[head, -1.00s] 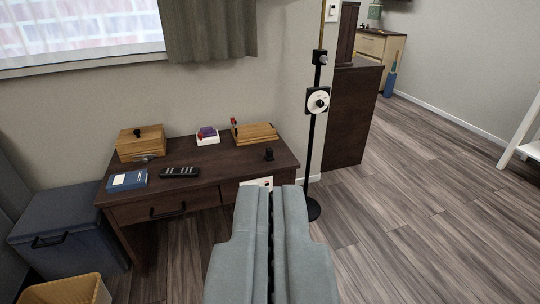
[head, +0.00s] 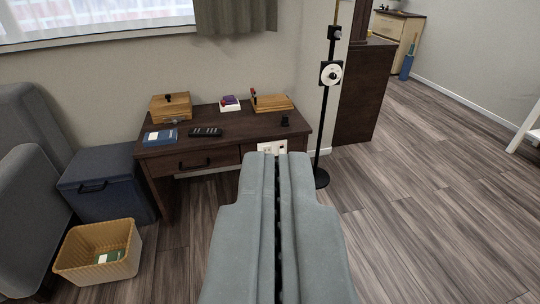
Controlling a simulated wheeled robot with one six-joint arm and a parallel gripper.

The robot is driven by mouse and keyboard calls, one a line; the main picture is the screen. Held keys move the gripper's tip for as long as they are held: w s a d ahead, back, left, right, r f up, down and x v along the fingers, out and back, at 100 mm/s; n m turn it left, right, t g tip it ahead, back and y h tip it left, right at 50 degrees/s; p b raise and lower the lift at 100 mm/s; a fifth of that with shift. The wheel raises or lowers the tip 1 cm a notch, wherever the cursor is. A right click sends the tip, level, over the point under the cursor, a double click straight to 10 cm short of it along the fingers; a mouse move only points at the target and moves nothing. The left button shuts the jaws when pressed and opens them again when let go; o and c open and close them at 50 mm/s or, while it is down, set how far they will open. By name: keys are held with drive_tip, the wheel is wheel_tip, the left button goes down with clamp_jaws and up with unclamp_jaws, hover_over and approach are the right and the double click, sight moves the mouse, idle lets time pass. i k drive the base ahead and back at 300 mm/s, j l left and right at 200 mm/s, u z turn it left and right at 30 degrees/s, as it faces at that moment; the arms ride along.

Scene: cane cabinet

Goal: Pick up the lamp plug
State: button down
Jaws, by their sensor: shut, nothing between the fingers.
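A small black object (head: 285,119), perhaps the lamp plug, stands on the right end of the dark wooden desk (head: 236,134); it is too small to tell for sure. A white socket plate (head: 271,147) shows just past my fingertips, in front of the desk's right part, and its lower part is hidden. My gripper (head: 276,160) is grey and shut, with nothing between its fingers, and appears below and in front of the small black object. A black lamp-like stand (head: 324,115) with a white dial rises from the floor right of the desk.
A wooden box (head: 171,106), blue box (head: 160,138), remote (head: 205,132) and wooden tray (head: 272,104) sit on the desk. A wicker basket (head: 75,264), blue-grey storage box (head: 101,185) and grey armchair (head: 28,220) are at left. The floor (head: 430,210) at right is clear.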

sight(285, 122)
drive_tip(key=i+l+u, duration=0.25)
drive_tip(key=i+l, duration=0.55)
drive_tip(key=i, duration=0.4)
drive_tip(key=i+l+u, duration=0.25)
drive_tip(key=i+l, duration=0.75)
drive_tip(key=i, duration=0.15)
